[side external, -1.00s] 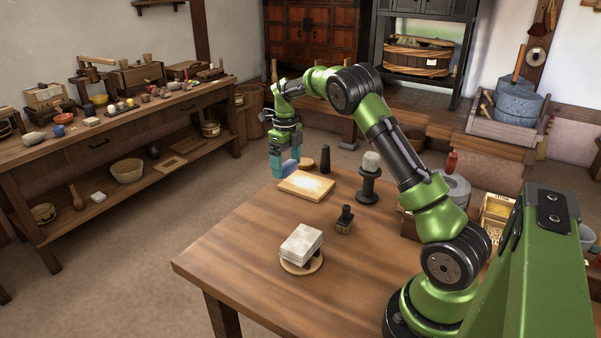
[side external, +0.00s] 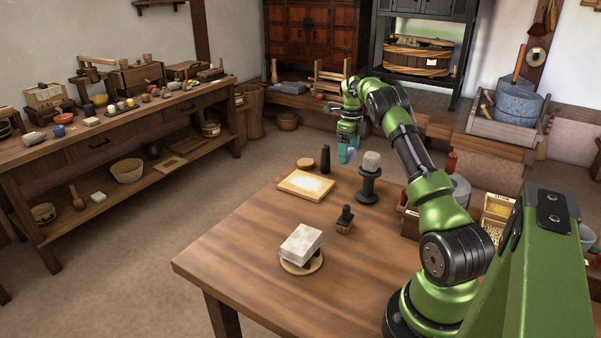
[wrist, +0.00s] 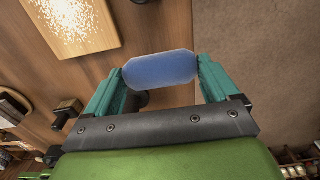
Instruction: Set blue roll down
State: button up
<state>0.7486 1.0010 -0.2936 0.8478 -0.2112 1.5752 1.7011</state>
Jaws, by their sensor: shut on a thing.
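The blue roll (wrist: 160,69) is a short rounded cylinder clamped end to end between the teal fingers of my gripper (wrist: 161,72) in the wrist view. In the side external view my gripper (side external: 347,153) hangs above the far edge of the table, behind the stone on the black stand. The blue roll (side external: 352,147) shows there only as a small patch beside the fingers. The roll is held in the air, apart from the table (side external: 235,245).
A pale board with light powder (side external: 306,185) lies on the table. Near it stand a dark cylinder (side external: 325,158), a round wooden disc (side external: 305,163), a black stand with a grey stone (side external: 368,185) and a brush (side external: 345,220). Grey blocks (side external: 301,243) sit nearer. The table's left front is clear.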

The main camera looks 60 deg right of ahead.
notch_tip(320, 180, down, 6)
jog(key=shift+f, duration=0.25)
jog(key=o, duration=0.8)
jog(key=shift+f, duration=0.15)
jog(key=shift+c, duration=0.2)
